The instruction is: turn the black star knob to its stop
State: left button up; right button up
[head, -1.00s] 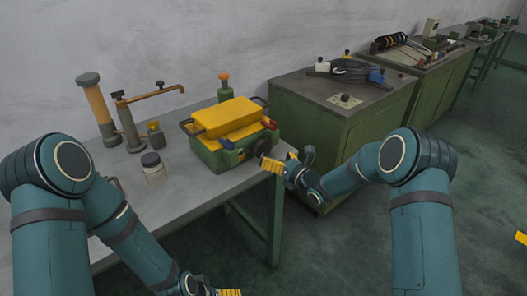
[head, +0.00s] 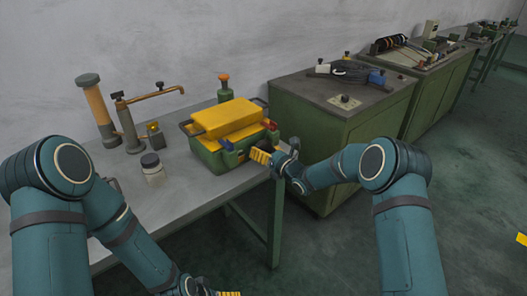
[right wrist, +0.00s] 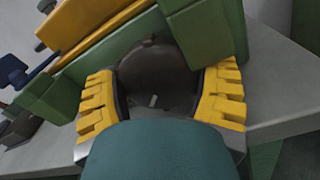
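The green machine box with yellow top parts (head: 207,159) stands on the grey bench. In the right wrist view a dark round knob (right wrist: 155,75), which I take for the black star knob, sits against the green side of the box. My right gripper (head: 262,155) is at the box's right side. Its yellow fingers (right wrist: 158,103) are spread, one on each side of the knob; I cannot tell whether they touch it. In the head view the fingers hide most of the knob. My left gripper (head: 228,293) is cut off at the bottom edge.
On the bench (head: 195,200) stand a lidded jar (head: 153,170), an orange cylinder (head: 97,105), a brass-coloured pipe fixture (head: 130,125) and a green bottle (head: 224,90). A green cabinet (head: 340,130) stands to the right. The floor between is clear.

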jog(key=shift+m, duration=0.7)
jog(key=o, duration=1.1)
jog(key=shift+s+d, duration=0.1)
jog(key=v, duration=1.2)
